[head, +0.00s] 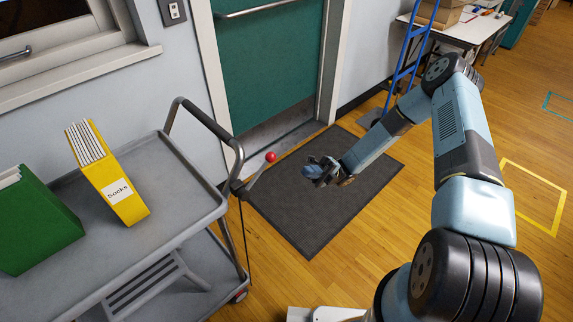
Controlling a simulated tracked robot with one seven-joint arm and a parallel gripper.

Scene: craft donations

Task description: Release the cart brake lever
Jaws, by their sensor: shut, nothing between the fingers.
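The grey cart (178,210) stands at the left, with a black push handle (208,121) at its door-side end. The brake lever (258,175) is a thin rod with a red ball knob (271,157) on top, at the cart's right end near the handle. It leans up and to the right. My gripper (318,172) is to the right of the red knob, over the dark mat, with a gap between them. It is shut and empty. The fingers are small and dark in this view.
A yellow binder marked Socks (125,195) and a green binder (35,225) stand on the cart's top shelf. A teal door (265,60) is behind, with a dark mat (300,225) before it. A blue hand truck (408,50) and table (455,30) stand at the back right.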

